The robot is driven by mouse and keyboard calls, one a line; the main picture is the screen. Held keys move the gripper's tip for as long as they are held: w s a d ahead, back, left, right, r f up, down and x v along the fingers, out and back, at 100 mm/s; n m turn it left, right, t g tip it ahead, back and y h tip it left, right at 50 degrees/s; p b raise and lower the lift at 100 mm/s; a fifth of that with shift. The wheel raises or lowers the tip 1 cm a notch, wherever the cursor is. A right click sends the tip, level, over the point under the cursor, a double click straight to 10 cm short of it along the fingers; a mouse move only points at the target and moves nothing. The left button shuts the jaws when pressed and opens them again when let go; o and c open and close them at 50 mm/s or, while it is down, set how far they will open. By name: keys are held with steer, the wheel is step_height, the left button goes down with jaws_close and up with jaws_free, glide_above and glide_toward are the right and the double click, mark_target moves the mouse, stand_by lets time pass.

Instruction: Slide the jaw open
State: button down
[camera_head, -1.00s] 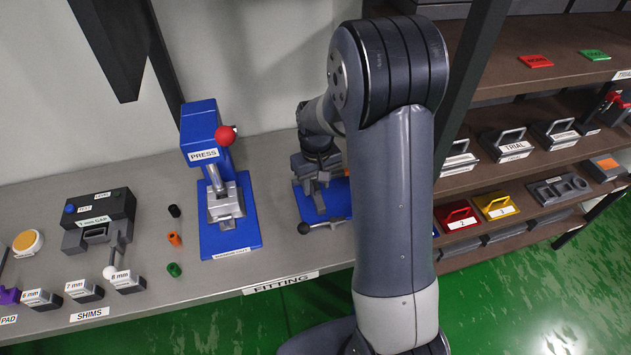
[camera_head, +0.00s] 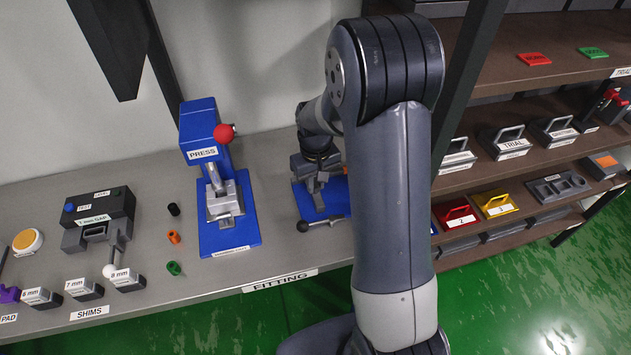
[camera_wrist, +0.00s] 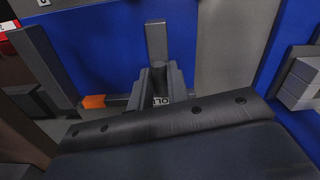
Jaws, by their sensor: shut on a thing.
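A blue-based grey vise-like fixture (camera_head: 337,196) stands on the bench, partly hidden behind my arm. A lever with a dark ball knob (camera_head: 303,226) sticks out at its front left. My gripper (camera_head: 319,172) is down at the fixture's grey top parts. In the wrist view the dark gripper body fills the bottom, and the blue base (camera_wrist: 100,45) shows behind. My gripper is shut on a grey part, apparently the jaw (camera_wrist: 159,78); the contact is mostly hidden. An orange piece (camera_wrist: 93,101) shows to its left.
The blue press (camera_head: 205,150) with a red knob stands left of the fixture. Small coloured cylinders (camera_head: 174,237) and shims (camera_head: 82,289) lie farther left. A shelf rack (camera_head: 560,155) with trays stands at right. The bench front between press and fixture is clear.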

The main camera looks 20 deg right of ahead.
steer(key=a+b, duration=0.1)
steer(key=a, duration=0.4)
steer(key=shift+a, duration=0.25)
steer(key=c, duration=1.4)
jaws_free()
steer(key=shift+a, duration=0.2)
steer(key=shift+c, duration=0.2)
steer(key=shift+o, duration=0.4)
steer(key=shift+d, duration=0.1)
